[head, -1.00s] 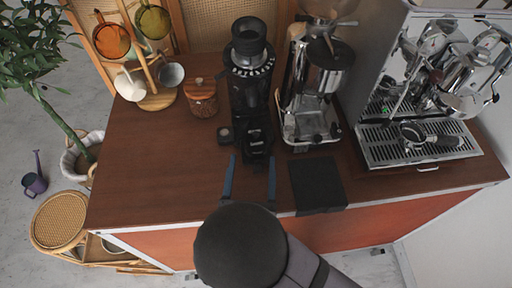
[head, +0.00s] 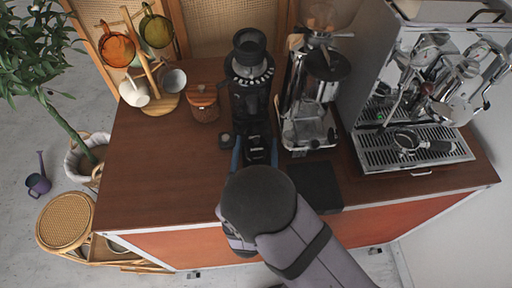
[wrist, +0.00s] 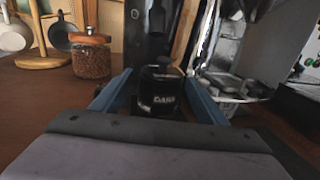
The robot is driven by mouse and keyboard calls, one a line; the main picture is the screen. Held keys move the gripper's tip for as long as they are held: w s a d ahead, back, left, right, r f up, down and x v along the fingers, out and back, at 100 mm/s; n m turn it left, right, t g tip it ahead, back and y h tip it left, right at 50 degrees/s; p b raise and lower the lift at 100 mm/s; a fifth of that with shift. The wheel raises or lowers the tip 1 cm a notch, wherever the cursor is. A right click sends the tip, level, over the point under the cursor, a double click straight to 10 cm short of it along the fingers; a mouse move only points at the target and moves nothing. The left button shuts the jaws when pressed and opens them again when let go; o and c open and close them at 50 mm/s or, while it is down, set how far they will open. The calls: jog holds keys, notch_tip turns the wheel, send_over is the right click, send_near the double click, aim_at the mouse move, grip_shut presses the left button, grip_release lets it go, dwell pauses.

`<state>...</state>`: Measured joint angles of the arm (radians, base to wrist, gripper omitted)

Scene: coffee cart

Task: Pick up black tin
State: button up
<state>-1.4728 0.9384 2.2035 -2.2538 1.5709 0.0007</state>
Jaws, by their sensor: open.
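The black tin (head: 259,151) stands upright on the brown cart top, in front of the black grinder. In the wrist view the tin (wrist: 158,92) shows pale lettering on its front and is in the middle of the picture. My gripper (head: 255,156) is low over the cart top, with its blue fingers apart. In the wrist view the fingers of my gripper (wrist: 158,86) lie to the left and right of the tin, with a gap on each side. Nothing is held. My wrist hides the near part of the fingers in the head view.
The black grinder (head: 249,75) stands right behind the tin. A chrome grinder (head: 308,110) is close on the right, with a black mat (head: 316,187) in front of it. A wooden-lidded jar (head: 203,104) is at the left. The left part of the cart top (head: 150,165) is clear.

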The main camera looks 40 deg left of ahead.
jog(key=shift+c, duration=0.3)
jog(key=c, duration=1.2)
jog(key=shift+a, duration=0.1)
jog(key=shift+r, duration=0.2)
jog(key=shift+r+b, duration=0.7)
jog(key=shift+r, duration=4.1)
